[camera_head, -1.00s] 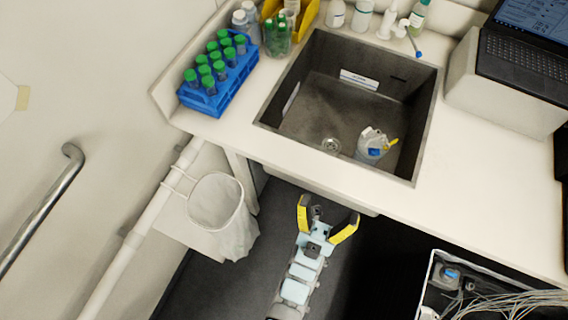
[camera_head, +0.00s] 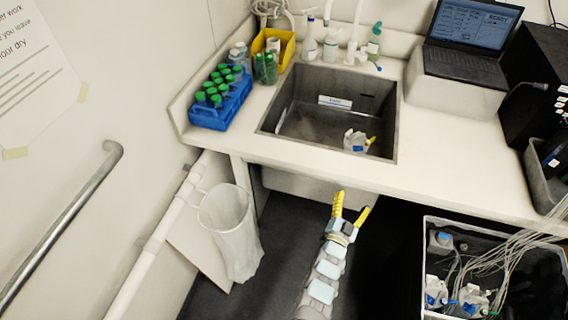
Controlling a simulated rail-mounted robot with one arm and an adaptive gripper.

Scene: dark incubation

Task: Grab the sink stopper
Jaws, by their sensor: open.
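The dark grey sink (camera_head: 268,118) is set into the white counter. Inside it, near its front right corner, lies a small whitish device (camera_head: 356,140) with blue and yellow parts. I cannot pick out a sink stopper for certain, and the sink's front wall hides the near part of its floor. My gripper (camera_head: 350,207), with two yellow fingers, is open and empty. In the picture it shows just below the counter's front edge, apart from the sink.
A blue rack of green-capped tubes (camera_head: 221,112) and a yellow bin (camera_head: 258,42) stand left of the sink; bottles stand behind it. A laptop (camera_head: 474,40) is at the right.

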